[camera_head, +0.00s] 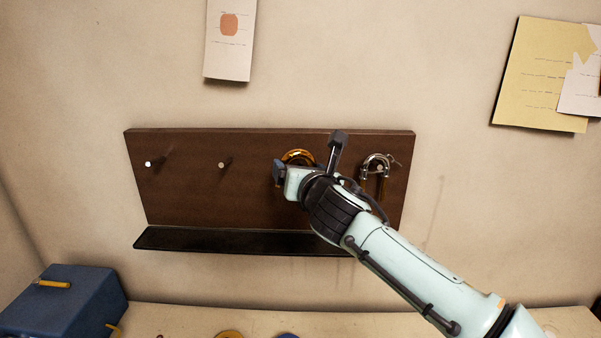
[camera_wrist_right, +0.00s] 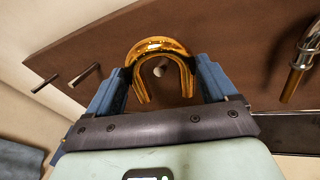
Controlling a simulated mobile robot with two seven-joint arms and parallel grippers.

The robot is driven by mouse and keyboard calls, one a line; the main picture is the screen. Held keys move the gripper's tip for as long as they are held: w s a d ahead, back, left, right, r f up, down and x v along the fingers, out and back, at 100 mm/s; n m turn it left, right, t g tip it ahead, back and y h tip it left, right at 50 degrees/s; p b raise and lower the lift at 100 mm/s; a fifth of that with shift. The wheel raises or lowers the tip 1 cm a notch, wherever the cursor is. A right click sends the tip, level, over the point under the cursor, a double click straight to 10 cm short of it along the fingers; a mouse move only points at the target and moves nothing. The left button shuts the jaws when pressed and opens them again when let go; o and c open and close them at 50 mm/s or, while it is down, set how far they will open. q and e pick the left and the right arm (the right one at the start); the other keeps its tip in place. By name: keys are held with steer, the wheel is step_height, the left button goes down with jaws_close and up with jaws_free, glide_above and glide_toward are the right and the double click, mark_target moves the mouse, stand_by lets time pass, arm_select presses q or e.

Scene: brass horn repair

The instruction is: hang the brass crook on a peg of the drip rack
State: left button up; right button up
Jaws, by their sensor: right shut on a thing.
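The brass crook (camera_head: 298,156) is a shiny golden U-shaped tube, bend up, in front of the dark wooden drip rack (camera_head: 190,200). My right gripper (camera_head: 281,174) is shut on it. In the right wrist view the blue fingers (camera_wrist_right: 163,80) press the crook (camera_wrist_right: 160,46) from both sides. A peg's pale tip (camera_wrist_right: 160,68) shows inside the arch, below the bend. I cannot tell whether the peg reaches through the arch or whether the crook touches it. In the head view my gripper hides this peg. My left gripper is not in view.
Two bare pegs (camera_head: 148,163) (camera_head: 222,165) are on the left of the rack. A silver crook (camera_head: 377,162) hangs on the right peg, close to my arm. A black drip ledge (camera_head: 200,240) runs below. A blue box (camera_head: 65,300) stands at lower left.

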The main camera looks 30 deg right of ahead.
steer(key=shift+w+d, duration=0.3)
steer(key=shift+w, duration=0.2)
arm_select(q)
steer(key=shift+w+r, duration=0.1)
arm_select(e)
steer(key=shift+w+d+f, duration=0.25)
steer(key=shift+w+f, duration=0.15)
steer(key=shift+f, duration=0.1)
steer(key=shift+f, duration=0.15)
steer(key=o, duration=0.9)
steer(key=shift+w, duration=0.1)
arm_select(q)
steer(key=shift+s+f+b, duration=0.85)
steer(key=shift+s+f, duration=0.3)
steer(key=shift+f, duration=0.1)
arm_select(e)
steer(key=v, duration=1.3)
steer(key=shift+s, duration=0.25)
